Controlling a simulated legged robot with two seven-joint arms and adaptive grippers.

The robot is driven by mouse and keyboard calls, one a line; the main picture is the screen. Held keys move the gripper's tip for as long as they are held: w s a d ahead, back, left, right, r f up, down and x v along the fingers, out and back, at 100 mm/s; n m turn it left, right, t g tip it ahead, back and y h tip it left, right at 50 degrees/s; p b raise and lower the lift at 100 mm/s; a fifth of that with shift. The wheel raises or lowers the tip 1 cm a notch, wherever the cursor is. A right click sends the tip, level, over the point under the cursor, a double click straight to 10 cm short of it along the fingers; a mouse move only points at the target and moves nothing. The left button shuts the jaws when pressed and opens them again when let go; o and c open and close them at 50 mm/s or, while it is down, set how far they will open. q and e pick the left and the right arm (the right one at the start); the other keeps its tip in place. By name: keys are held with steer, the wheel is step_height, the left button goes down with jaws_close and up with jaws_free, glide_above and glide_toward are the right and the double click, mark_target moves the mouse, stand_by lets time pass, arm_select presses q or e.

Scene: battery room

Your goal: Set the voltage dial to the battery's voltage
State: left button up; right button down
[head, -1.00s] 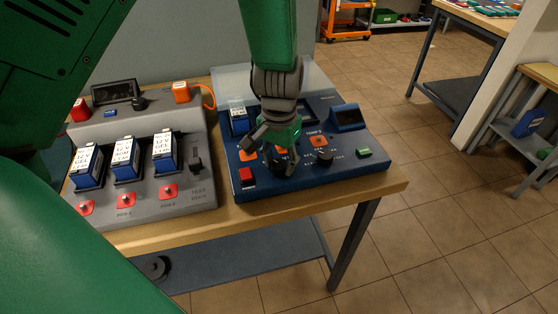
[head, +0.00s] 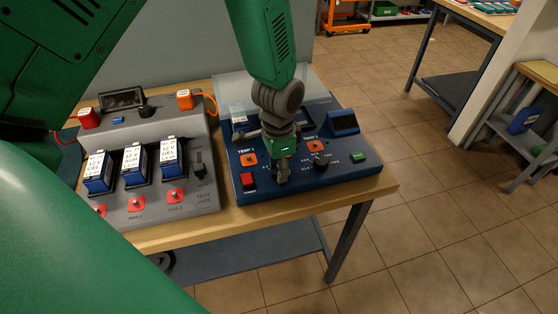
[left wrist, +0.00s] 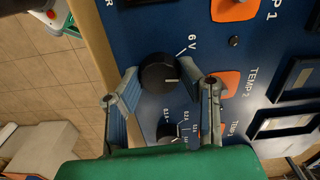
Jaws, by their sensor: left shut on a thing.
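The voltage dial (left wrist: 158,72) is a black round knob with a pale pointer mark, and a "6 V" label is printed beside it on the blue panel. My left gripper (left wrist: 162,80) has its two fingers on either side of the dial, shut on it. In the head view my left gripper (head: 282,178) points down at the front of the blue charger (head: 330,182) and hides the dial. A blue battery (head: 239,119) with a white label stands at the charger's back left; its print is too small to read. My right gripper is not in view.
A second black knob (head: 320,160) sits right of my gripper, with a green button (head: 358,156) beyond it. A red switch (head: 248,180) is to the left. A grey test stand (head: 200,203) holds several labelled batteries.

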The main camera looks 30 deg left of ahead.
arm_select(q)
steer(key=m+p, duration=0.2)
steer(key=m, duration=0.1)
steer(key=shift+m, duration=0.3)
steer(key=shift+m+p, duration=0.5)
steer(key=shift+m, duration=0.9)
steer(key=o, duration=1.1)
steer(key=shift+o, duration=0.2)
steer(key=shift+w+r, duration=0.1)
steer(key=shift+r, duration=0.25)
step_height(320, 180, up, 11)
